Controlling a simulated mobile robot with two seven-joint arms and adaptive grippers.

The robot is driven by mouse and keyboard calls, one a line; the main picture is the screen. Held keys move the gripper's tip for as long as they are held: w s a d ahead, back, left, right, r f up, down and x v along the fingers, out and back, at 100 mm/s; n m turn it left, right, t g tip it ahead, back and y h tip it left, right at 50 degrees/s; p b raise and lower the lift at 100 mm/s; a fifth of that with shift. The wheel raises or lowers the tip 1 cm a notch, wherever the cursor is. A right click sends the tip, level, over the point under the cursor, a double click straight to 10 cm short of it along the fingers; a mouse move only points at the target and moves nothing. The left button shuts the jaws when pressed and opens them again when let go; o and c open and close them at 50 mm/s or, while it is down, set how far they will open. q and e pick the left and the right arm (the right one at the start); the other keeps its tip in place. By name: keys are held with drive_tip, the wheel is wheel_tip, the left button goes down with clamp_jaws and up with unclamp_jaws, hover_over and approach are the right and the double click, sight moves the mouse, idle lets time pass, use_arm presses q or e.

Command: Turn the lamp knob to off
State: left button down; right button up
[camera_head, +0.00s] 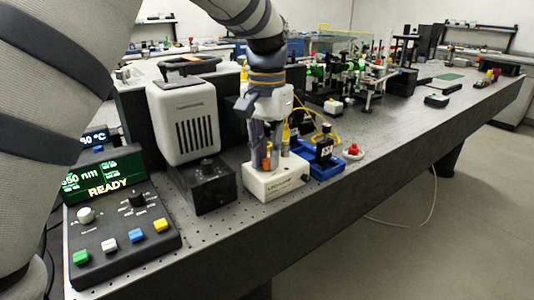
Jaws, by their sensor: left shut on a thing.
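My left gripper (266,155) points down over a small white block (279,185) near the bench's front edge. Its fingers look close together among orange and yellow upright parts on the block. What lies between the fingertips is mostly hidden. A grey slotted lamp-like housing (185,122) stands left of it on a black base, with a dark knob (207,164) on top of the base, apart from the gripper. The control panel at the left has a black knob (137,198) with a printed scale and a pale knob (86,214). My right gripper is not in view.
A screen (104,180) reads READY above several coloured buttons. A blue tray (325,171) and a red-topped piece (353,151) sit right of the white block. Optics fill the bench farther back. The bench's right front surface (420,125) is largely clear.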

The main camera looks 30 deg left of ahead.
sight(267, 160)
use_arm(q)
drive_tip(key=shift+n, duration=1.9)
drive_tip(key=c, duration=1.5)
unclamp_jaws()
wheel_tip(267, 160, up, 12)
